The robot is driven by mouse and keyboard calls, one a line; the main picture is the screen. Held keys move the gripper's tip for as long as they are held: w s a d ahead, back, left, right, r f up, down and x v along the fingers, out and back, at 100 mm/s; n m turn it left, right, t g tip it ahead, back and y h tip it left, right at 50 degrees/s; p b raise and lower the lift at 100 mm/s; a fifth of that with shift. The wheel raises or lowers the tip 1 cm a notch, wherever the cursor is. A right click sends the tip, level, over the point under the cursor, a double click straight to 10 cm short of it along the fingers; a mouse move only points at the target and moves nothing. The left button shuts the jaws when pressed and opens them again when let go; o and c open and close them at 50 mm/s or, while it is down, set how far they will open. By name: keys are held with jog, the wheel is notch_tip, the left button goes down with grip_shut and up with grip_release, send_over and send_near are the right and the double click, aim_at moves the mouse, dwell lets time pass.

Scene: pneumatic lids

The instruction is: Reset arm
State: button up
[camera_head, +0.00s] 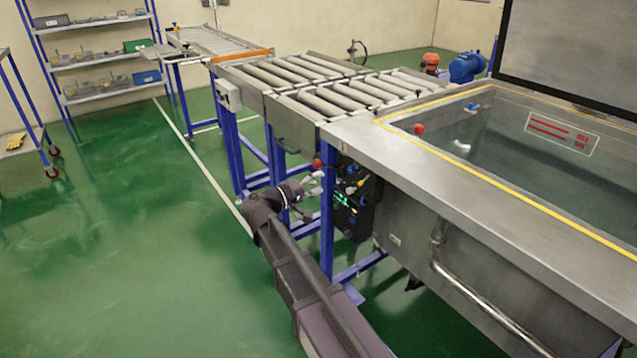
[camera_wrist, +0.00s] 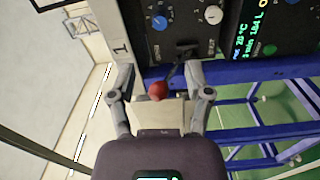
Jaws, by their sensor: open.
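My gripper (camera_head: 314,184) is open in front of the control panel (camera_head: 352,203), at the left end of the tank's front side. In the wrist view my gripper (camera_wrist: 159,78) has its two fingers spread on either side of a red ball knob (camera_wrist: 157,90) on a dark lever. A gap shows between the knob and each finger. The red knob (camera_head: 317,163) also shows in the head view, just above the fingers. The wrist view shows the panel (camera_wrist: 205,42) with a blue dial (camera_wrist: 159,23), a white dial (camera_wrist: 213,15) and a green display (camera_wrist: 243,40).
The steel tank (camera_head: 400,155) fills the right side. A roller conveyor (camera_head: 275,100) on blue legs (camera_head: 327,225) stands close beside my gripper. Shelves (camera_head: 100,58) stand at the back left. The green floor (camera_head: 120,240) at left is clear.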

jog(key=s+d+f+m+g+y, duration=0.4)
jog(key=s+d+f+g+y, duration=0.45)
jog(key=s+d+f, duration=0.6)
jog(key=s+a+f+m+y, duration=0.1)
jog(key=s+a+f+y, duration=0.35)
jog(key=s+y, duration=0.25)
notch_tip(320, 180, up, 24)
jog(key=p, duration=2.4)
jog(key=shift+w, duration=0.4)
jog(key=shift+r+g, duration=0.1)
jog(key=shift+g, duration=0.15)
